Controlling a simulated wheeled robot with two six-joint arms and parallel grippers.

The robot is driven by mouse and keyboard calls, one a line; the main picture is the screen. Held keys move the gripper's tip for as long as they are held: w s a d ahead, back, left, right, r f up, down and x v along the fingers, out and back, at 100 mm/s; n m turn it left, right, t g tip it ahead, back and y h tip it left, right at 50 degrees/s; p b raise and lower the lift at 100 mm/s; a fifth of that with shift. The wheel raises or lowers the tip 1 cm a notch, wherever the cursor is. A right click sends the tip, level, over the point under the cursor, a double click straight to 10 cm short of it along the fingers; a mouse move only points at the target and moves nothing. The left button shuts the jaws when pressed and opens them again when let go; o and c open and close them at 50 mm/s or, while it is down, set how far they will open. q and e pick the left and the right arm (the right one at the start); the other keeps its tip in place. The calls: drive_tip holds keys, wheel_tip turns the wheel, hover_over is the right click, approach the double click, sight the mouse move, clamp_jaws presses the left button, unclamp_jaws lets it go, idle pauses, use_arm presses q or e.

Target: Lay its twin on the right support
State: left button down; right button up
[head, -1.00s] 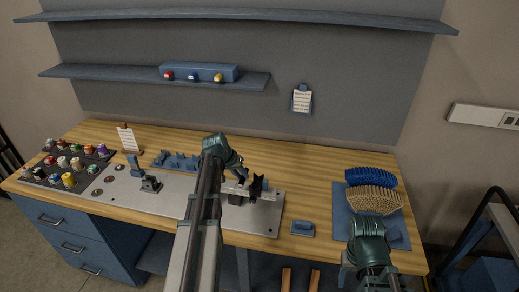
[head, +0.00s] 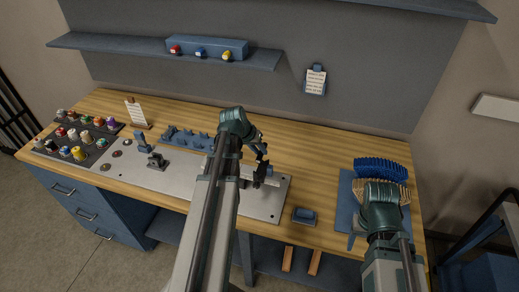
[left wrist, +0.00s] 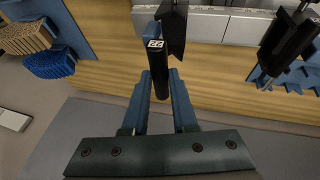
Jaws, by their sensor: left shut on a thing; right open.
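My left gripper (head: 261,150) is shut on a dark cylinder (left wrist: 159,85) with white marks near its far end. The blue fingers clasp its near part in the left wrist view. In the head view it is above the plate's right part, close to a black support (head: 263,172). A black upright part (left wrist: 173,28) shows just beyond the cylinder's end; I cannot tell whether they touch. Another dark support (head: 156,161) stands further left on the grey plate (head: 185,184). My right gripper (head: 357,238) is open over the blue mat; its fingertips are mostly hidden.
A small blue block (head: 304,216) sits near the front edge. A blue rack (head: 187,138) is behind the plate. Several coloured caps fill a dark tray (head: 50,148) at left.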

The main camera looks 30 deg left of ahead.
sight(259, 157)
use_arm(q)
drive_tip(key=shift+f+b, duration=1.65)
drive_tip(key=shift+f, duration=0.35)
drive_tip(key=c, duration=1.3)
unclamp_jaws()
clamp_jaws()
